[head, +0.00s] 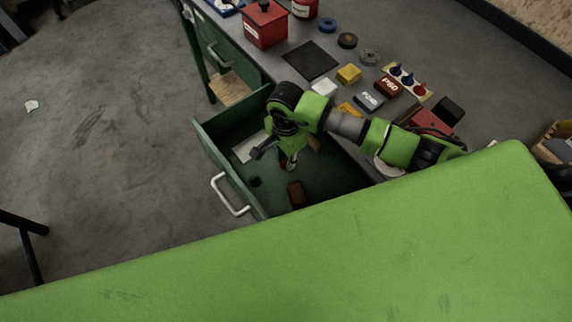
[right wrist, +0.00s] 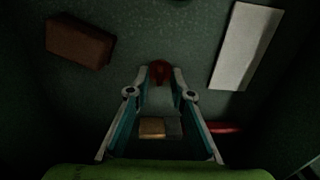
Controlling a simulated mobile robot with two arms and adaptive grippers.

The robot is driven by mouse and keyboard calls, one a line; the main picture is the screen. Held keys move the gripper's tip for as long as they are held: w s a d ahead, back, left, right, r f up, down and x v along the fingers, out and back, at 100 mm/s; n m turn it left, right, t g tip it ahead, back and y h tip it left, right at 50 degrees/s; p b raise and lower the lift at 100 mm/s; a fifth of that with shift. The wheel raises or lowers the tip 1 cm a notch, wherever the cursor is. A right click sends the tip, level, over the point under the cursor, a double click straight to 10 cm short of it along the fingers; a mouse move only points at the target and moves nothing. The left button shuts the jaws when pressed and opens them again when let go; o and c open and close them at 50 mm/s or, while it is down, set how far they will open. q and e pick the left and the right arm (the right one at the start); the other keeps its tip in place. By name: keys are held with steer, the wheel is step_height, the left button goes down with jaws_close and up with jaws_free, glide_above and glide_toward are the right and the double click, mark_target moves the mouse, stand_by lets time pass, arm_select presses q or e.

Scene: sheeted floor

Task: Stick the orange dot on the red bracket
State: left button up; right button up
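A green drawer (head: 208,147) stands open below the bench, and my right gripper (head: 288,165) reaches down into it. In the right wrist view the fingertips (right wrist: 160,73) are drawn together on a small dark red thing (right wrist: 160,70). It fills the gap between them, but its shape is too dark to name. On the bench a red piece (head: 425,121) lies partly behind my right arm. I cannot tell whether either is the red bracket. I cannot pick out an orange dot. My left gripper is not in view.
The drawer holds a brown block (right wrist: 80,42), a white card (right wrist: 245,45), a tan piece (right wrist: 151,127) and another red piece (right wrist: 224,128). On the bench are a red box (head: 265,25), a black mat (head: 309,60) and a yellow block (head: 348,74). Drawer walls surround the gripper.

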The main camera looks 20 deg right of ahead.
jaws_close()
steer(key=shift+r, duration=0.15)
steer(key=shift+r+p, duration=1.95)
steer(key=shift+r, duration=0.9)
steer(key=shift+r+p, duration=0.7)
steer(key=shift+r, duration=0.6)
